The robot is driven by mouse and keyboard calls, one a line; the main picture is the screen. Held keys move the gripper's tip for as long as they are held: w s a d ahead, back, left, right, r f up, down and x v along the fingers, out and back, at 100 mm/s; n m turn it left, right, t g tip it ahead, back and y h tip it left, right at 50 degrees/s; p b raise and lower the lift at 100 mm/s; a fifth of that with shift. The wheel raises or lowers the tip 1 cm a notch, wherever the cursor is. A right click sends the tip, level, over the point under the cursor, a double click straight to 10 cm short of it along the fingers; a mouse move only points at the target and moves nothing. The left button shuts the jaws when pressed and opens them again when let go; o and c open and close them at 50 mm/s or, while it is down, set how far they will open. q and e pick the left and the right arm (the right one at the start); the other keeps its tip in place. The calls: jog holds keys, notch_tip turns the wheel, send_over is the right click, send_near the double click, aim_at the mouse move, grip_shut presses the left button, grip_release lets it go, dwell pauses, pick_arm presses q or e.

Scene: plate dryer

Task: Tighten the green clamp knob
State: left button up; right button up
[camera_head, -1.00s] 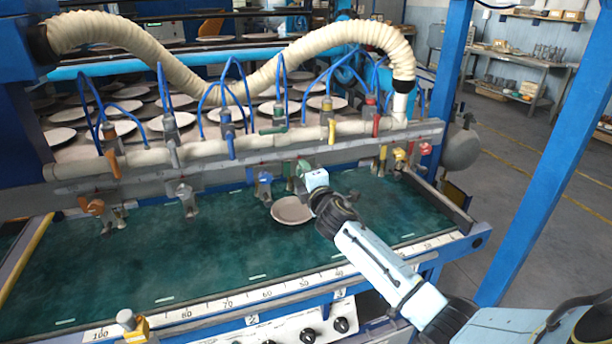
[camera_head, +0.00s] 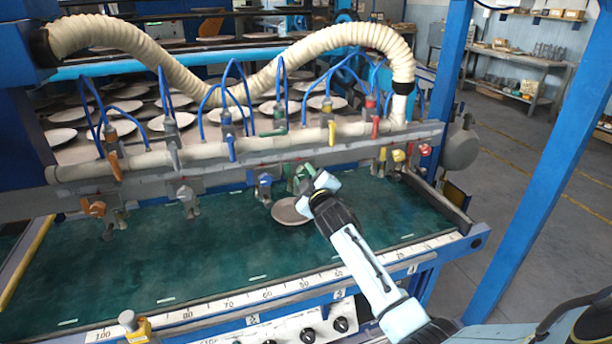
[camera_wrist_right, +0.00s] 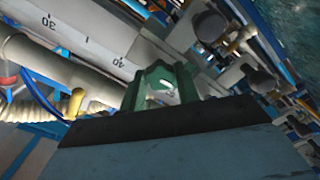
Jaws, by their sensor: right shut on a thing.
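The green clamp knob (camera_head: 302,172) is on the clamp row along the back of the green bed. How far the knob is screwed in cannot be told. My left gripper is not in view.
A round plate (camera_head: 291,211) lies on the green bed (camera_head: 190,255) under the gripper. Blue (camera_head: 264,187), orange (camera_head: 93,207) and yellow (camera_head: 399,155) clamps stand along the same row. A pipe with coloured valves runs above. The front of the bed is clear.

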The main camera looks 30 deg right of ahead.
jog(key=shift+m, duration=0.5)
jog(key=o, duration=1)
jog(key=shift+c, duration=0.2)
jog(key=shift+s, duration=0.1)
jog(key=v, duration=1.3)
jog(key=shift+p, duration=0.4)
jog(key=shift+s+f, duration=0.1)
